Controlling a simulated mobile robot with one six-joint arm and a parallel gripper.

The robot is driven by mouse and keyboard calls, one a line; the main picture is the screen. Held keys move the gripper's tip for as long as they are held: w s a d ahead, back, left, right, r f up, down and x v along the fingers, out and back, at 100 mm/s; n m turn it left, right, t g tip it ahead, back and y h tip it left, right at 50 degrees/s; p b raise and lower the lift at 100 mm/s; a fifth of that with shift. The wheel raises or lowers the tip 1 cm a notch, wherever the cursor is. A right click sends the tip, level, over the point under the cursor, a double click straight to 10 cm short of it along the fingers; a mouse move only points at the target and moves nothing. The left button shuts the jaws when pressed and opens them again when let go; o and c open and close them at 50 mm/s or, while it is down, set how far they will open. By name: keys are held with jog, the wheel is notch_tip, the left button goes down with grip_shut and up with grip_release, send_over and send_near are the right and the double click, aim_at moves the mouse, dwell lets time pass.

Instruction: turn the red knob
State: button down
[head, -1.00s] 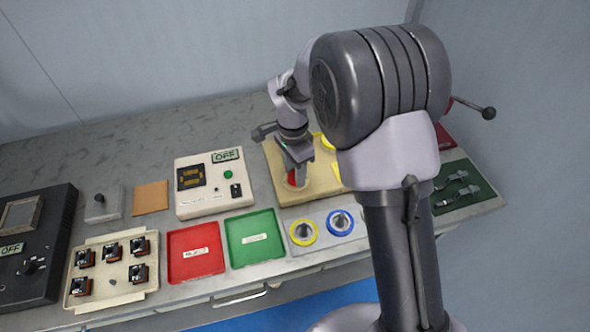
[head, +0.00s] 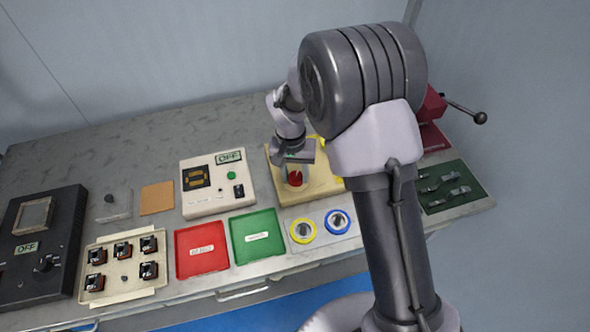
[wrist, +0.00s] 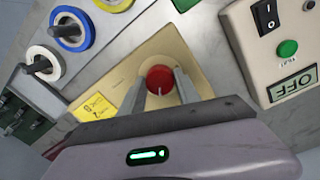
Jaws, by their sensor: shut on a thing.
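The red knob (head: 295,178) stands on the beige panel (head: 322,190) near the back middle of the bench. It also shows in the wrist view (wrist: 160,79), round, with a pale mark on its near edge. My gripper (head: 296,172) is above the knob and points down. In the wrist view my gripper (wrist: 160,88) has one finger on each side of the knob and is shut on it. The finger contact points are partly hidden by the fingers themselves.
Left of the panel is a white box with an OFF display (head: 228,157). In front are green (head: 257,251) and red trays (head: 202,265), then yellow (head: 303,231) and blue ring spools (head: 338,222). A red device with a lever (head: 432,105) stands at right.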

jog(key=n+p, duration=0.2)
jog(key=n, duration=0.4)
jog(key=shift+r+p, duration=0.1)
jog(key=shift+p, duration=0.2)
jog(key=n+p, duration=0.2)
jog(key=n, duration=0.4)
jog(key=shift+d+n+t+p, duration=0.15)
jog(key=shift+n+t+p, duration=0.15)
jog(key=shift+n+p, duration=0.1)
jog(key=n+p, duration=0.2)
jog(key=n, duration=0.4)
jog(key=shift+y+p, duration=0.3)
jog(key=n+p, duration=0.1)
jog(key=n, duration=0.4)
jog(key=shift+n, duration=0.4)
jog(key=c, duration=0.9)
grip_release()
